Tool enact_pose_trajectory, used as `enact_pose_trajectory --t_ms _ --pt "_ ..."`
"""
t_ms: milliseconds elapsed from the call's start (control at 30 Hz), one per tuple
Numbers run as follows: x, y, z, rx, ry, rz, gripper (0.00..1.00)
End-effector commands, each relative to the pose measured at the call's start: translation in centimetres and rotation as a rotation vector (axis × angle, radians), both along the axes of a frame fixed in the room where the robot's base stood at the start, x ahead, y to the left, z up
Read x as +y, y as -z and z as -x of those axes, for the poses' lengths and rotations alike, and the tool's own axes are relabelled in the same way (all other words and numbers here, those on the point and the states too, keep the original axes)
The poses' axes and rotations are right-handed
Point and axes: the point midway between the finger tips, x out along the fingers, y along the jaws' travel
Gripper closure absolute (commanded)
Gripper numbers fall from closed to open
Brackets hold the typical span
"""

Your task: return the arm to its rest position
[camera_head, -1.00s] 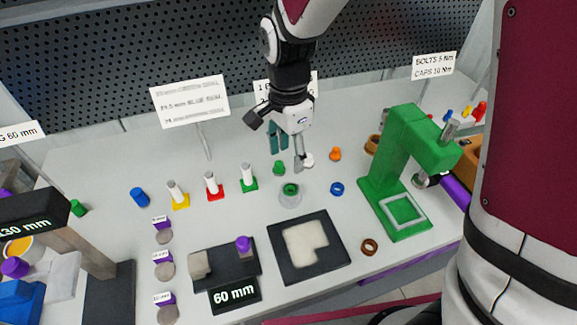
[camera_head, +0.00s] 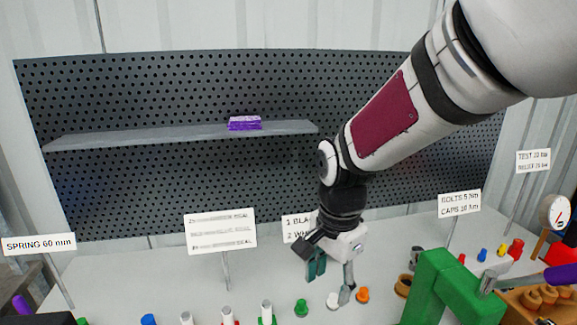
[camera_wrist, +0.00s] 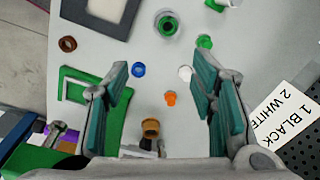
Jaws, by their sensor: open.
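My arm (camera_head: 410,110) reaches from the upper right down over the table, bent at the wrist. My gripper (camera_head: 331,280) hangs above the back middle of the table. In the wrist view my gripper (camera_wrist: 162,75) shows its teal-padded fingers spread wide, with nothing held between them. A small white piece (camera_head: 332,301) lies close to one fingertip in the head view; it also shows beside the right finger in the wrist view (camera_wrist: 185,73). An orange piece (camera_head: 362,295) and a green piece (camera_head: 301,308) lie nearby on the table.
A green press (camera_head: 440,285) stands right of my gripper. Behind is a pegboard with a shelf (camera_head: 180,135) carrying a purple block (camera_head: 244,123). Sign cards (camera_head: 221,232) stand along the table's back. A gauge (camera_head: 556,212) is at far right.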

Motion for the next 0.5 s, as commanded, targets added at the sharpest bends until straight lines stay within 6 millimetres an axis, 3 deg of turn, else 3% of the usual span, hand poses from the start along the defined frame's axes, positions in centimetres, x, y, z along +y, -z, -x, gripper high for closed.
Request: enact_pose_trajectory --t_ms 33,200,500 --pt "-1.1 -1.6 0.8 -0.031 -0.048 -0.006 0.49" --pt "-4.2 -5.6 4.0 -0.119 -0.257 0.007 0.49" --pt "-8.8 -9.9 10.7 -0.265 -0.616 0.104 0.49"
